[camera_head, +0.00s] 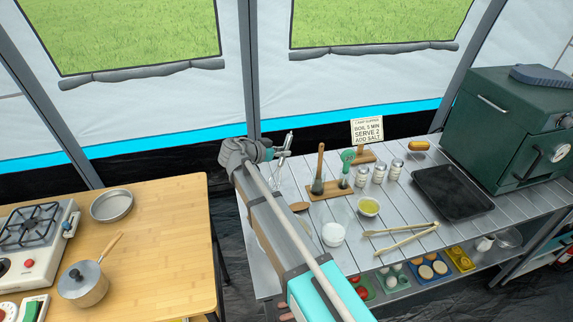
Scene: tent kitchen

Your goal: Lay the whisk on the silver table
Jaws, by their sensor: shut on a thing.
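My gripper (270,152) is at the far left corner of the silver table (385,210), reached by my arm from the front. It is shut on a whisk (287,145), whose thin silver wires show just right of the fingers. The whisk appears to be above the table's back left edge; its exact height and any contact with the table cannot be told. My arm and gripper hide part of its handle and the table's left side.
On the silver table stand a wooden utensil rack (329,190), shakers (379,173), a yellow bowl (368,206), a white bowl (333,234), tongs (402,238), a black tray (452,192), a sign (367,131) and a green oven (510,125). A wooden table (150,240) is left.

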